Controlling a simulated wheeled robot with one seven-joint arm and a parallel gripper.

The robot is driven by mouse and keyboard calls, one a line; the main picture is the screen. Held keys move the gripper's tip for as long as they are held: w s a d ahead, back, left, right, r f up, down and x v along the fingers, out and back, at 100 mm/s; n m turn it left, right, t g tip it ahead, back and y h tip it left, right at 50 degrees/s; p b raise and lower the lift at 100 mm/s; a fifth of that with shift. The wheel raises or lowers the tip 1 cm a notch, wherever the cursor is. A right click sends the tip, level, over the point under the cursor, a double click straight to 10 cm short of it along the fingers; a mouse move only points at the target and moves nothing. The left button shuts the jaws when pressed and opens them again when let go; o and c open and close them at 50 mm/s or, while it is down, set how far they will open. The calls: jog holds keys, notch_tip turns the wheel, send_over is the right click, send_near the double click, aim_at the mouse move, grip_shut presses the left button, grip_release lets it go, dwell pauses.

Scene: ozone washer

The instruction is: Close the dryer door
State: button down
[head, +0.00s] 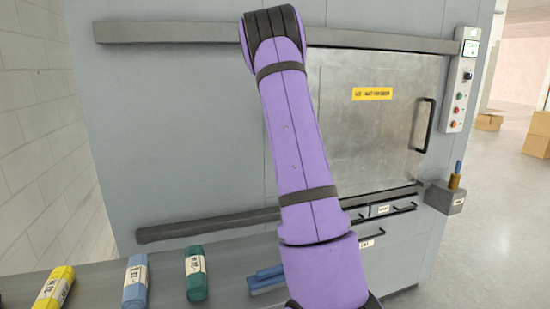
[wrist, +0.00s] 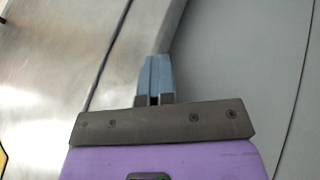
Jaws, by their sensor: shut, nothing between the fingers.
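The dryer door (head: 375,120) is a brushed metal panel with a yellow label (head: 372,94) and a black handle (head: 426,125) near its right edge. It sits between an upper and a lower rail on the grey machine. My purple arm crosses in front of its left edge, and my gripper is hidden in the head view. In the wrist view my gripper (wrist: 154,62) has its blue-grey fingers together and empty. The fingertips are at or close to a metal edge strip (wrist: 166,28) between the brushed door panel (wrist: 60,50) and a plain grey panel; contact cannot be told.
A control panel (head: 460,80) is on the machine's right, above a grey box (head: 444,196) with a bottle-like item. Small drawers (head: 385,209) lie below the door. Yellow, blue and green rolls (head: 196,273) lie at the front left. Cardboard boxes (head: 489,121) stand on the open floor at right.

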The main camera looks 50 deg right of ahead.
jog(key=s+d, duration=0.3)
jog(key=d, duration=0.2)
jog(key=shift+s+d, duration=0.25)
jog(key=shift+s, duration=0.1)
jog(key=shift+r, duration=0.1)
